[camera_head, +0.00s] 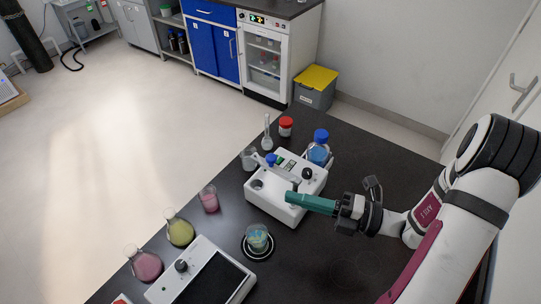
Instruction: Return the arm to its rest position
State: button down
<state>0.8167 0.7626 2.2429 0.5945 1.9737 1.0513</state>
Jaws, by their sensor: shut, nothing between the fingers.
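My gripper (289,198) has long teal fingers that are shut with nothing between them. My arm comes in from the right side of the view. The fingertips point left and appear over the right front part of a white instrument (262,205). I cannot tell whether they touch it. The fingers hide part of the instrument.
The black bench holds a beaker of greenish liquid (257,240) on a round base, a pink beaker (209,199), a yellow flask (180,229), a pink flask (146,265) and a white device (240,293). A blue-capped bottle (319,154) and red-capped jar (286,127) stand behind.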

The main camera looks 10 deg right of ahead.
jog(key=s+a+r+n+g+h, duration=0.4)
jog(key=s+a+n+g, duration=0.6)
jog(key=n, duration=0.8)
jog(key=s+d+n+h, duration=0.2)
jog(key=s+n+h, duration=0.2)
jog(key=n, duration=0.5)
jog(key=s+d+n+t+h, duration=0.1)
jog(key=s+d+n+h, duration=0.2)
jog(key=n+h, duration=0.3)
jog(key=s+n, duration=0.1)
jog(key=n, duration=0.2)
jog(key=shift+f, duration=0.25)
